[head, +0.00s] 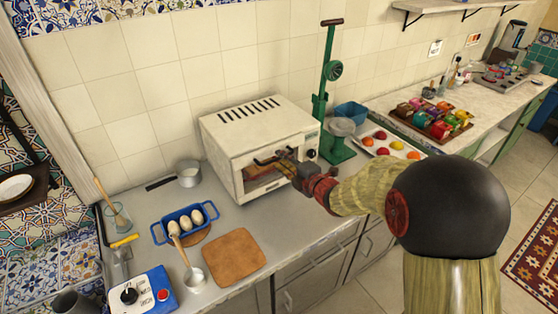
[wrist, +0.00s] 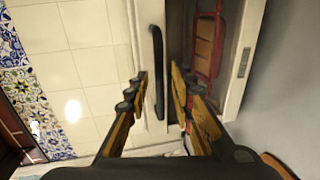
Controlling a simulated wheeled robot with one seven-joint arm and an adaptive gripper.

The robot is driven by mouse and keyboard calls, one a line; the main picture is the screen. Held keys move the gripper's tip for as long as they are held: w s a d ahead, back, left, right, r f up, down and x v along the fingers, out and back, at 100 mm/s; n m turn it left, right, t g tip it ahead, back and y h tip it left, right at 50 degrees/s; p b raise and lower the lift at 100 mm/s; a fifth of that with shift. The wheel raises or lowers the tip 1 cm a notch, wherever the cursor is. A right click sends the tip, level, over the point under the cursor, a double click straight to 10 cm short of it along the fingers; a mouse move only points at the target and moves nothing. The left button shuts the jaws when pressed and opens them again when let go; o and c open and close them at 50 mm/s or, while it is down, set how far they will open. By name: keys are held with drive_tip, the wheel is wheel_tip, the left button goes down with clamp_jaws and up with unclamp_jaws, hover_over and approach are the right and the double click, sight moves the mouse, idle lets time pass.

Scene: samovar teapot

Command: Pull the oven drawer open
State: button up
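The white oven (head: 255,140) stands on the counter against the tiled wall, its front turned towards my arm. My gripper (head: 287,158) is at the upper part of the oven front and partly covers it. In the wrist view the dark bar handle (wrist: 157,75) lies between the two fingers of my gripper (wrist: 158,85). The fingers are apart, one on each side of the bar, with gaps visible. A red rack with a brown piece (wrist: 206,48) shows inside the oven beside the handle.
A green lever press (head: 330,100) stands close right of the oven, with a tray of fruit (head: 385,150) beyond it. A blue tray of eggs (head: 185,222), a wooden board (head: 234,257) and a small pot (head: 188,174) are on the left. Counter directly before the oven is mostly clear.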

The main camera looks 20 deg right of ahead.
drive_tip(key=shift+x, duration=1.05)
drive_tip(key=shift+c, duration=1.2)
drive_tip(key=c, duration=0.4)
